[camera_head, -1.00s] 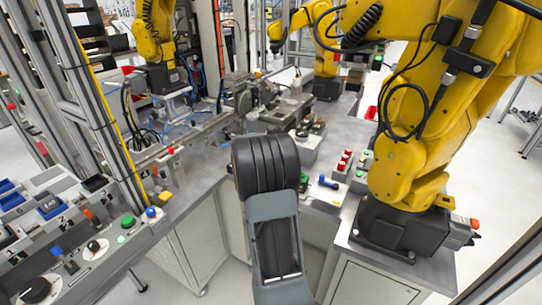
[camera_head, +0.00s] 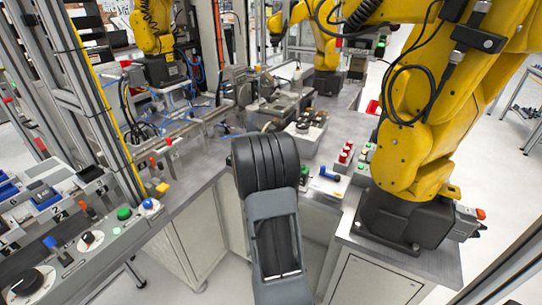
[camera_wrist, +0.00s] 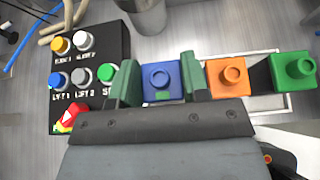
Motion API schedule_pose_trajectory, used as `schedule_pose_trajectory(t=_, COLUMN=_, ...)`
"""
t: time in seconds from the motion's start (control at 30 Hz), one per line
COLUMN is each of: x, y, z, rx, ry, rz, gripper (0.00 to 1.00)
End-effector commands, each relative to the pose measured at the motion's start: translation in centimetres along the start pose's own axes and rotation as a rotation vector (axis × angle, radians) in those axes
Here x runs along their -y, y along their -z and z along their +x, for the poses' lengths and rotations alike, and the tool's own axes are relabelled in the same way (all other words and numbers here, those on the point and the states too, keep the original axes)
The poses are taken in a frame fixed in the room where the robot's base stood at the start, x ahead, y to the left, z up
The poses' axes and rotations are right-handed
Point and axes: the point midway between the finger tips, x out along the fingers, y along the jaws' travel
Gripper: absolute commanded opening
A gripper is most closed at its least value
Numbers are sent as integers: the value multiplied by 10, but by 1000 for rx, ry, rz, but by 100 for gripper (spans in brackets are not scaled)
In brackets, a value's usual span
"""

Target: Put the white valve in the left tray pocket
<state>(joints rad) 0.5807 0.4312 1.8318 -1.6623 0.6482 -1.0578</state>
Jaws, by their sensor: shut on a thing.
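In the wrist view my gripper (camera_wrist: 158,82) has its two green fingers on either side of a blue block-shaped valve (camera_wrist: 162,81) with a round port, and is shut on it. An orange valve (camera_wrist: 226,78) and a green valve (camera_wrist: 292,71) stand in a row to its right. A pale tray rim (camera_wrist: 262,105) shows around and below the orange one; whether the blue valve is in or above the tray I cannot tell. I see no valve that is clearly white. My gripper is not visible in the head view.
A black button panel (camera_wrist: 90,50) lies close to the left of my fingers in the wrist view. In the head view a large yellow arm (camera_head: 420,130) stands at the right, and a button console (camera_head: 85,240) lies at the left. More yellow arms stand behind.

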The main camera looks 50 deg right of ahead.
Motion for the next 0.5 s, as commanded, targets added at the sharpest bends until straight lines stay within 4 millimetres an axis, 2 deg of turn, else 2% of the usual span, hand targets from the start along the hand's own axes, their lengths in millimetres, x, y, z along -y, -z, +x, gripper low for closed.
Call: schedule_pose_trajectory(t=0.5, x=0, y=5, z=3, rx=1, ry=0, rz=0, gripper=4)
